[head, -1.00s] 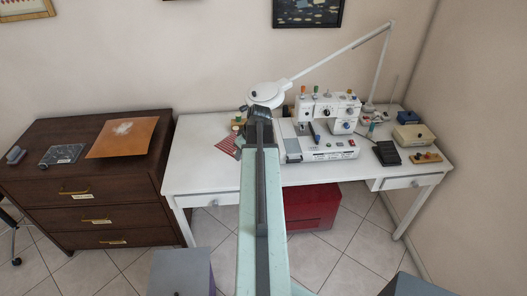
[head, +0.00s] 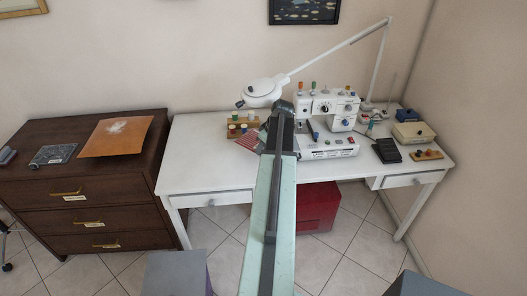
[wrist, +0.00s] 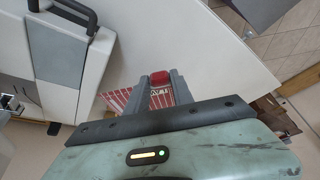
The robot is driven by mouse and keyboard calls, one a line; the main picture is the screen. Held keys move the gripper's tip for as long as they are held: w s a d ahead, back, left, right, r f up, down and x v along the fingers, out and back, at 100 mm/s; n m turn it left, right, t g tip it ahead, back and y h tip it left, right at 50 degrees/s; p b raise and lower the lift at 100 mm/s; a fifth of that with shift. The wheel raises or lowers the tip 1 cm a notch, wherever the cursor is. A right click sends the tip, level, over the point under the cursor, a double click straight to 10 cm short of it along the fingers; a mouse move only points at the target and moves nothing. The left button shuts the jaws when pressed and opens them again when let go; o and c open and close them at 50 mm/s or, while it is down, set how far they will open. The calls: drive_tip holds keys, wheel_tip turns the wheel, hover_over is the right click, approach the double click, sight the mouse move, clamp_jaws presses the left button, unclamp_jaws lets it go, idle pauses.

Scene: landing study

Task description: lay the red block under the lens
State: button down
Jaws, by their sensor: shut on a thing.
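The red block (wrist: 160,78) shows in the wrist view between the two grey fingers of my gripper (wrist: 161,83), which is shut on it. The block and fingers are over a red-and-white striped cloth; I cannot tell the height. In the head view my arm hides the block and the fingers. The lens is a round white magnifier head (head: 262,90) on a long jointed arm, over the left part of the white table (head: 200,160). My arm's end is just right of it in the picture.
A white sewing machine (head: 328,125) stands right of my arm. A wooden rack of spools (head: 240,126) and the striped cloth (head: 247,140) lie left of it. A black pedal (head: 386,150) and boxes are at the right. The table's front left is clear.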

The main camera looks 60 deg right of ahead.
drive_tip(key=shift+f+b, duration=0.5)
drive_tip(key=shift+b, duration=0.1)
drive_tip(key=c, duration=1.1)
unclamp_jaws()
drive_tip(key=shift+r, duration=0.15)
drive_tip(key=shift+r+p, duration=0.25)
drive_tip(key=shift+p, duration=0.15)
drive_tip(key=d+p+v, duration=0.1)
drive_tip(key=p+v, duration=1)
drive_tip(key=v, duration=0.1)
drive_tip(key=shift+a+r+p, duration=0.35)
drive_tip(key=shift+a, duration=0.15)
drive_tip(key=shift+w, duration=0.1)
